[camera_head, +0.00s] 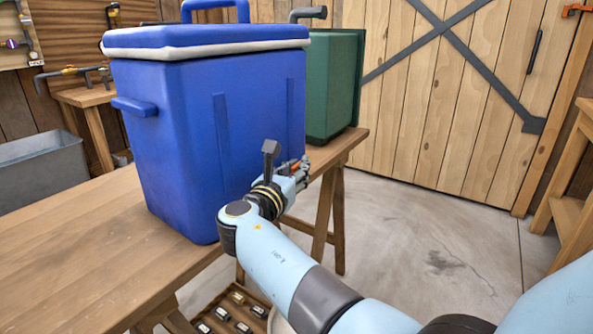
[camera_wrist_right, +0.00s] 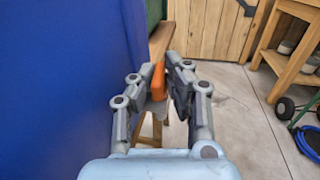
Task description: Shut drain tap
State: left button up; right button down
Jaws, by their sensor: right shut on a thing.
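A large blue cooler (camera_head: 180,130) with a blue and white lid (camera_head: 205,38) stands on the wooden bench. The drain tap shows as a small orange piece (camera_wrist_right: 158,80) between the fingers in the right wrist view, beside the cooler's blue wall (camera_wrist_right: 60,80). In the head view only a sliver of orange shows at the gripper, low by the cooler's right side. My right gripper (camera_head: 303,172) is shut on the tap's orange handle. The fingers hide most of the tap, and its exact angle cannot be told. My left gripper is not in view.
A green container (camera_head: 330,85) stands behind the cooler on the bench (camera_head: 110,225). A tray (camera_head: 215,305) of small items lies below the bench. A grey tub (camera_head: 40,160) is at left. Open concrete floor lies to the right.

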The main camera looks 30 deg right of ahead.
jog(key=shift+w+r, duration=0.1)
jog(key=c, duration=1.4)
grip_release()
